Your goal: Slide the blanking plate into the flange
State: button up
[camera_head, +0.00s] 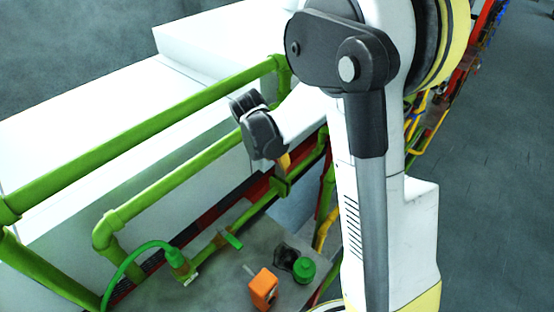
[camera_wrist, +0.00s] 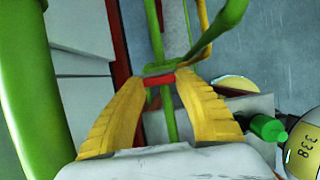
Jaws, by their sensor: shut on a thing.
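My gripper (camera_head: 284,165) is low beside the green pipework in the head view, its yellow fingers partly hidden by the dark wrist. In the wrist view the two ridged yellow fingers (camera_wrist: 159,80) close at their tips on a small thing with a red face and grey edge (camera_wrist: 158,80), which I take for the blanking plate. The head view does not show the plate clearly. A dark green collar (camera_head: 281,186) on the pipe, likely the flange, is just below the fingertips. In the wrist view a green pipe passes behind the plate. I cannot tell whether plate and flange touch.
Green pipe rails (camera_head: 160,120) run beside a white housing to the left. A grey table (camera_head: 215,290) holds an orange box (camera_head: 263,289), a green cylinder (camera_head: 304,270) and a black part (camera_head: 286,256). A green hose (camera_head: 135,255) curves at lower left.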

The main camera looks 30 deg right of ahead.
jog(key=shift+f+b, duration=3.05)
jog(key=shift+f, duration=0.3)
jog(key=o, duration=1.3)
jog(key=v, duration=1.2)
